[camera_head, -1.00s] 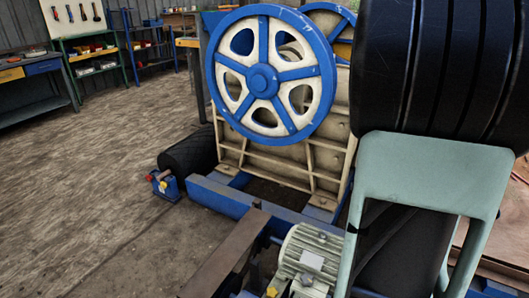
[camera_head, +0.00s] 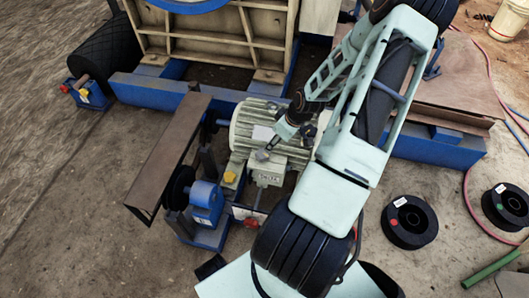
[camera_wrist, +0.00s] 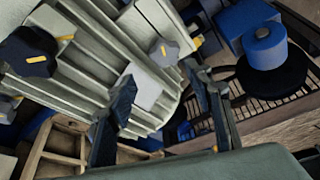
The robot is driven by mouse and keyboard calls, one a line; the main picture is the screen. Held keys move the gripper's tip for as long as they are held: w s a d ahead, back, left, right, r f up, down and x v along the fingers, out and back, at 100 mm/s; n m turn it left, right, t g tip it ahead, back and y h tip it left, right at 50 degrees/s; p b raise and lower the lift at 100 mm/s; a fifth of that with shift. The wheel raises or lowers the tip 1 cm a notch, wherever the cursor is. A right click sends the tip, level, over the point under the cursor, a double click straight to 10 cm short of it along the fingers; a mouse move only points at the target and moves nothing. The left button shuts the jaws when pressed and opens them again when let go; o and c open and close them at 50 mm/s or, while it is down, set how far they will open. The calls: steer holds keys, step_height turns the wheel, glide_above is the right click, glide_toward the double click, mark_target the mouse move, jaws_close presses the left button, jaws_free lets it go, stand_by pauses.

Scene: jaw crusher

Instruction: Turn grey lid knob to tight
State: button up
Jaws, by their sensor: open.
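The grey knob (camera_wrist: 163,52) is a lobed knob with a yellow mark, sitting on the pale motor housing in the wrist view. In the head view the grey knob (camera_head: 262,155) is small, on top of the motor's box, just below my gripper (camera_head: 277,139). In the wrist view my gripper (camera_wrist: 161,80) is open, with one dark finger on each side and nothing between the pads. The grey knob lies beyond the fingertips, apart from them. Any tight or loose marking is too small to read.
A black knob (camera_wrist: 30,52) with a yellow mark is at the left of the wrist view. A yellow knob (camera_head: 229,177) sits left of the grey one. The finned motor (camera_head: 245,122) and a brown guard plate (camera_head: 168,155) are close by. Black spools (camera_head: 409,220) lie on the floor at right.

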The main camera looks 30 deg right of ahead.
mark_target(263, 154)
steer(key=b+x, duration=0.1)
steer(key=x, duration=0.2)
steer(key=b+x, duration=0.1)
steer(key=x, duration=0.3)
steer(key=a+b+x, duration=0.1)
steer(key=b+x, duration=0.1)
steer(key=x, duration=0.2)
steer(key=shift+w+f, duration=0.1)
steer(key=c, duration=0.9)
